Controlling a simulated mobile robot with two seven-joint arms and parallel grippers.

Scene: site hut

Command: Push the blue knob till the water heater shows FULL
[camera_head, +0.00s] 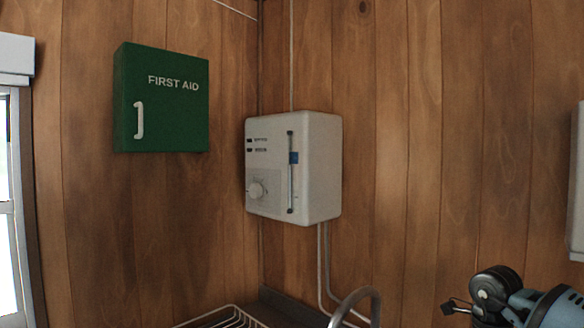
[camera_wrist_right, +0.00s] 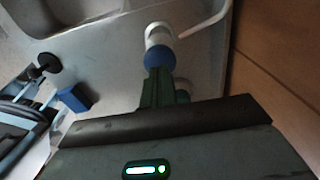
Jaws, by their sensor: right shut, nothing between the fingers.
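The white water heater (camera_head: 325,165) hangs on the wood wall near the corner. Its blue knob (camera_head: 294,157) sits in a vertical slot on the front face, in the upper part of the slot. Two small dark marks with labels are at the face's upper left; the lettering is too small to read. My right gripper (camera_head: 447,308) is at the lower right of the head view, below and well apart from the heater, shut and empty.
A green first aid cabinet (camera_head: 180,100) hangs left of the heater. Below are pipes, a curved tap (camera_head: 362,294) and a wire rack (camera_head: 228,312). The right wrist view shows a grey surface with a blue block (camera_wrist_right: 74,98).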

